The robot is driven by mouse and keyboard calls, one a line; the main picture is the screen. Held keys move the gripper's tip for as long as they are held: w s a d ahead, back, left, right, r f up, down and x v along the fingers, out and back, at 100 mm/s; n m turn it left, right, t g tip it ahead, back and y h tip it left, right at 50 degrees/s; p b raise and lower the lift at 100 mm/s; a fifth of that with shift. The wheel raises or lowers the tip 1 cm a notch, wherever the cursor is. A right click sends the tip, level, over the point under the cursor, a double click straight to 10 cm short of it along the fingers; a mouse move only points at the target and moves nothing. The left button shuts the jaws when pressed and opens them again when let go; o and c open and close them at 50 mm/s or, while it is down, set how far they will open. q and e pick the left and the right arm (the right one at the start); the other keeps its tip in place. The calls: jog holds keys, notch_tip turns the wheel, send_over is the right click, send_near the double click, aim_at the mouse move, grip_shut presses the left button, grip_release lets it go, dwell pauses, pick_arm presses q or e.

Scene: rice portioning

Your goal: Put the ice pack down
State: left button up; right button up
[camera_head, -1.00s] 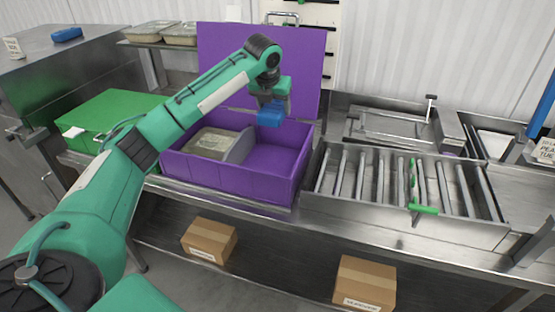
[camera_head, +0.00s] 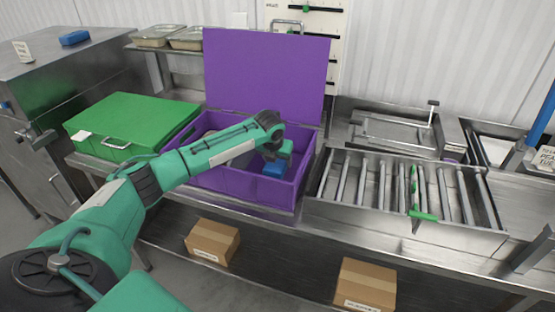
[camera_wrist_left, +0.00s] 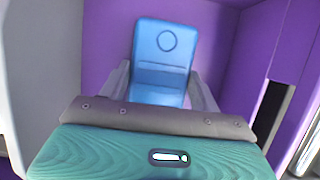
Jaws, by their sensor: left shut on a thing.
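A blue ice pack (camera_head: 274,169) is in my left gripper (camera_head: 276,163), inside the right compartment of the open purple box (camera_head: 240,197). In the left wrist view the ice pack (camera_wrist_left: 162,62) stands out between the two fingers (camera_wrist_left: 160,92), with purple walls around it. The fingers are shut on it. I cannot tell whether its lower end touches the box floor. My forearm hides much of the left compartment and the grey divider (camera_head: 242,160). My right gripper is not in view.
The purple lid (camera_head: 265,72) stands upright behind the box. A closed green box (camera_head: 125,122) is at the left, and a roller conveyor (camera_head: 385,190) is at the right. Another blue pack (camera_head: 75,38) lies on the steel cabinet. Cartons (camera_head: 212,241) sit on the lower shelf.

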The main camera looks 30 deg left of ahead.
pick_arm(q)
jog(key=shift+f, duration=0.2)
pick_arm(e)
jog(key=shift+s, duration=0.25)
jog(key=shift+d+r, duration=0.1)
pick_arm(q)
jog(key=o, duration=1.1)
jog(key=shift+c, duration=0.2)
jog(key=shift+o, duration=0.7)
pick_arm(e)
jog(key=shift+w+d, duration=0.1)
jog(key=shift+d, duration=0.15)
pick_arm(q)
jog(key=b+v, duration=0.1)
jog(key=v, duration=1.1)
jog(key=shift+b, duration=0.35)
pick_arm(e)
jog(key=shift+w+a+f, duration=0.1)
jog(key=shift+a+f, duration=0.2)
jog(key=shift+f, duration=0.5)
pick_arm(q)
jog(key=shift+s, duration=0.1)
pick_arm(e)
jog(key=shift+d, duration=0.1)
